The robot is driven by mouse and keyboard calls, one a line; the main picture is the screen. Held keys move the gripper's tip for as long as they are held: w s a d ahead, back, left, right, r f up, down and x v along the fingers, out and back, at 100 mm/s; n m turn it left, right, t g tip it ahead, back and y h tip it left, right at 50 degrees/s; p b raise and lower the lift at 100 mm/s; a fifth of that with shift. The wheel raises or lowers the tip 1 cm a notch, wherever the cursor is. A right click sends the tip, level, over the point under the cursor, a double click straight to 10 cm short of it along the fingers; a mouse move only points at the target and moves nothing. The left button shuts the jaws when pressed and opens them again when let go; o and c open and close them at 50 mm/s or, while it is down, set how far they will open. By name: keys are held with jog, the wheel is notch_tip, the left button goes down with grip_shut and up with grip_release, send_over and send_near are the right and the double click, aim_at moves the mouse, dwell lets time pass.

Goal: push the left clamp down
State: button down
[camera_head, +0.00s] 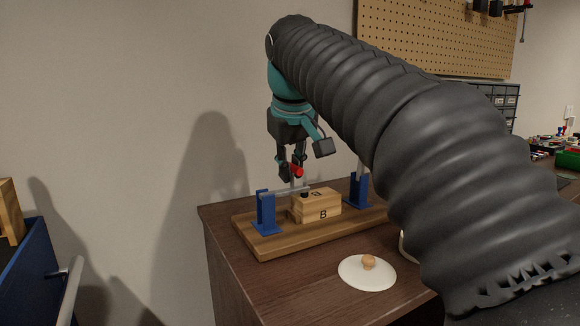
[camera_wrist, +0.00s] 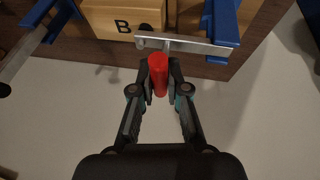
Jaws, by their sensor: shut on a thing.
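The left clamp has a blue bracket (camera_head: 264,212) and a grey bar (camera_head: 284,191) that lies close to level, reaching over the stacked wooden blocks (camera_head: 323,206). A dark tip shows under the bar at the blocks; whether it touches them I cannot tell. My gripper (camera_head: 291,172) is above the bar, pointing down, shut on the red handle (camera_head: 298,172) of this clamp. The wrist view shows the red handle (camera_wrist: 158,75) between both fingers, beside the grey bar (camera_wrist: 190,45).
The right clamp (camera_head: 358,190) has its bar raised upright. Both clamps stand on a wooden board (camera_head: 262,245) on the brown table (camera_head: 282,290). A white lid (camera_head: 367,275) with a wooden knob lies in front. A wall is behind the table.

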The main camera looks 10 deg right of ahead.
jog(key=shift+f, duration=0.1)
jog(key=c, duration=1.2)
grip_release()
jog(key=shift+s, duration=0.1)
jog(key=shift+o, duration=0.2)
jog(key=v, duration=1.2)
